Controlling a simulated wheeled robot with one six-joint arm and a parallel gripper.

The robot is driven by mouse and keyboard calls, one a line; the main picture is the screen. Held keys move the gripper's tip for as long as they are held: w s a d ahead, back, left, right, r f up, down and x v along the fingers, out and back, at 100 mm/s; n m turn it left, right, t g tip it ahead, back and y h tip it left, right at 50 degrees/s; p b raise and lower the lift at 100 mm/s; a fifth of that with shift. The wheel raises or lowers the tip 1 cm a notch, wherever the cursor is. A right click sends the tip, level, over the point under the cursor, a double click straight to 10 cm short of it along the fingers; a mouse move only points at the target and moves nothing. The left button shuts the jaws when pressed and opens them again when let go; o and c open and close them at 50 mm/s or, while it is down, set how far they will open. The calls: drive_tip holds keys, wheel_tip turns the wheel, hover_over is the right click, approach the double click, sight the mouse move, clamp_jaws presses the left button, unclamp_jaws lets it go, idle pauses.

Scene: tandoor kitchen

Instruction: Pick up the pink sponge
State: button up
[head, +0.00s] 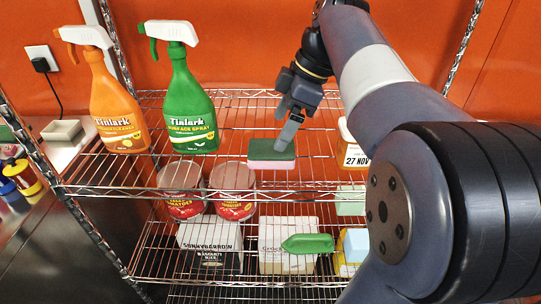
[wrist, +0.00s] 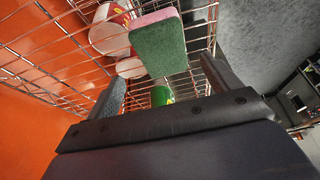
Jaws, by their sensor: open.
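The pink sponge (head: 271,154) has a dark green top layer and a pink lower layer. It lies flat near the front of the upper wire shelf (head: 330,186). My gripper (head: 288,134) is just above and behind it, with a finger overlapping its top right part in the head view. In the wrist view the sponge (wrist: 158,42) shows its green face and pink side, ahead of and between my two spread fingers (wrist: 163,80). The jaws are empty. I cannot tell whether a finger touches the sponge.
Left on the shelf stand an orange spray bottle (head: 114,105) and a green one (head: 188,100). An orange-and-white container (head: 353,150) stands to the right. Red-and-white cans (head: 232,190), boxes (head: 210,245) and a green object (head: 307,243) are below. A chain-like upright is at each side.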

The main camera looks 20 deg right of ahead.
drive_tip(key=shift+s+b+x, duration=0.15)
drive_tip(key=shift+b+x, duration=0.2)
drive_tip(key=shift+x, duration=1.05)
drive_tip(key=shift+s+b+x, duration=0.2)
drive_tip(key=shift+b+x, duration=0.1)
drive_tip(key=shift+x, duration=1.15)
drive_tip(key=shift+d+f, duration=0.1)
drive_tip(key=shift+f, duration=0.2)
drive_tip(key=shift+c, duration=0.6)
drive_tip(key=c, duration=1)
wheel_tip(320, 180, up, 11)
drive_tip(key=p, duration=0.2)
drive_tip(key=shift+f+p, duration=0.2)
drive_tip(key=shift+p, duration=0.1)
